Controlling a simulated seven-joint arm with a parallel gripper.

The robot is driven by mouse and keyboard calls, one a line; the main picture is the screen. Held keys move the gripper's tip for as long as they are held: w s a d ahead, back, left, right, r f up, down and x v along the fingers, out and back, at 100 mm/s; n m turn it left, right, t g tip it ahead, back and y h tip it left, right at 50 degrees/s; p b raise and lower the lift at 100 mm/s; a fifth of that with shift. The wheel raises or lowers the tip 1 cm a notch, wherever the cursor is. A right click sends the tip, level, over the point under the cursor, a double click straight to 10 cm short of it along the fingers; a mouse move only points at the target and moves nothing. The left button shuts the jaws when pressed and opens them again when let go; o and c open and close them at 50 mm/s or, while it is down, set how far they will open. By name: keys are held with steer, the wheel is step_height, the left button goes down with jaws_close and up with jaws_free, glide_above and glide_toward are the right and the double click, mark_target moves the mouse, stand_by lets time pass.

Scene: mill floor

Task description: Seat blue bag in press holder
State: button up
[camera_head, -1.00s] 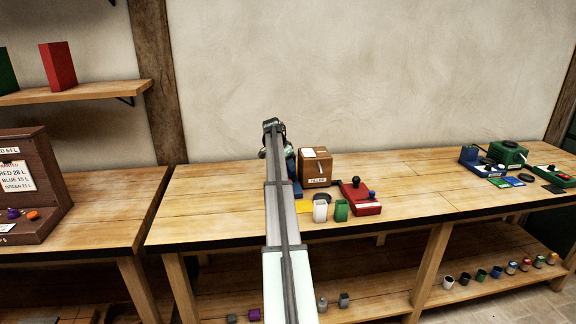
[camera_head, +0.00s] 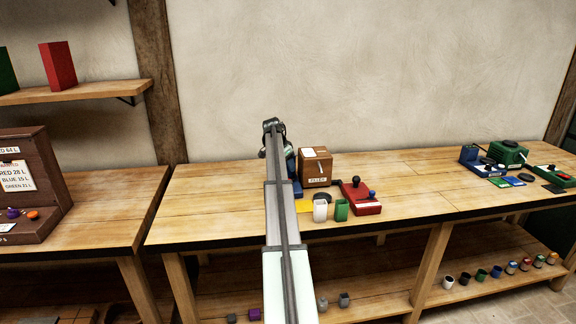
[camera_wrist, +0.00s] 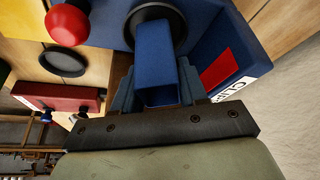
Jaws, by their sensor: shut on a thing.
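The blue bag (camera_wrist: 157,75) is between the fingers of my gripper (camera_wrist: 156,84), which is shut on it. In the wrist view, the bag's far end overlaps the dark ring-shaped holder (camera_wrist: 180,18) on the blue press (camera_wrist: 215,40). I cannot tell whether the bag is inside the ring or just in front of it. In the head view, my arm hides most of the blue press (camera_head: 297,188) and the bag.
A brown box (camera_head: 316,168) and a red device (camera_head: 362,200) stand right of my arm, with white (camera_head: 320,210) and green (camera_head: 341,210) containers in front. In the wrist view, a red knob (camera_wrist: 67,24) and dark ring (camera_wrist: 63,63) are close by. The bench's middle right is clear.

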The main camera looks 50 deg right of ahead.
steer(key=shift+f, duration=0.6)
steer(key=o, duration=0.9)
steer(key=shift+r, duration=0.1)
steer(key=shift+v, duration=5.4)
